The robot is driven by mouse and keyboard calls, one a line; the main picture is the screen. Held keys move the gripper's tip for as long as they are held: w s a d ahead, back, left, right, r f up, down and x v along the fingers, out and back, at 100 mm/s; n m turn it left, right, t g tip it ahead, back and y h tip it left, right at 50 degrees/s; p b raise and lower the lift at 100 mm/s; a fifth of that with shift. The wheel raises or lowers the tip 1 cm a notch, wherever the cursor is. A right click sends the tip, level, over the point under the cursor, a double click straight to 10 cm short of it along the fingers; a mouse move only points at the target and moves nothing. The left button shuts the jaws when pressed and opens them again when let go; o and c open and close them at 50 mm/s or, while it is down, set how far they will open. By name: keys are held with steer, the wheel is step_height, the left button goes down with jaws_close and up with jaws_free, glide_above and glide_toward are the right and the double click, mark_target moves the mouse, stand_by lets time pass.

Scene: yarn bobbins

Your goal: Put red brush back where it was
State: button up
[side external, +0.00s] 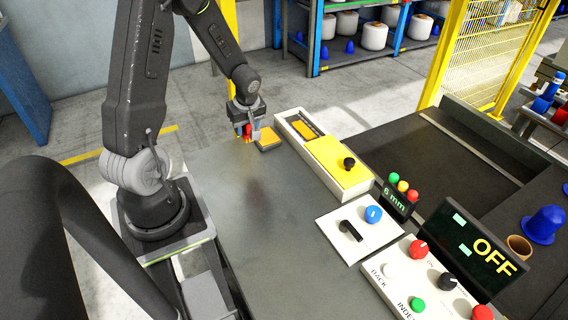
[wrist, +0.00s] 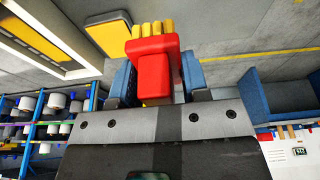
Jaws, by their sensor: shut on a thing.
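The red brush (wrist: 155,72) shows close up in the wrist view, with a red handle and yellow bristles (wrist: 153,29) pointing to the top of the picture. It sits between the two blue fingers of my gripper (wrist: 157,84), which is shut on it. In the side view my gripper (side external: 248,128) hangs at the far end of the grey table, and a small red part of the brush (side external: 246,132) shows between the fingers. A yellow pad (side external: 268,139) lies just right of the gripper. It also shows in the wrist view (wrist: 108,38), beyond the brush to the left.
A white box with a yellow cover and black knob (side external: 340,160) stands right of the pad. A switch panel (side external: 361,228), button panel (side external: 428,285) and OFF display (side external: 485,255) stand at the front right. The middle of the grey table (side external: 255,195) is clear.

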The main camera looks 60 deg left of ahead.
steer(key=w+d+f, duration=0.2)
steer(key=w, duration=0.1)
steer(key=w+d+f, duration=0.2)
steer(key=w, duration=0.1)
steer(key=w+d+f, duration=0.2)
steer(key=shift+w+d+f, duration=0.35)
steer(key=shift+w+d, duration=0.05)
steer(key=shift+f, duration=1.95)
steer(key=shift+f, duration=0.1)
steer(key=o, duration=1.1)
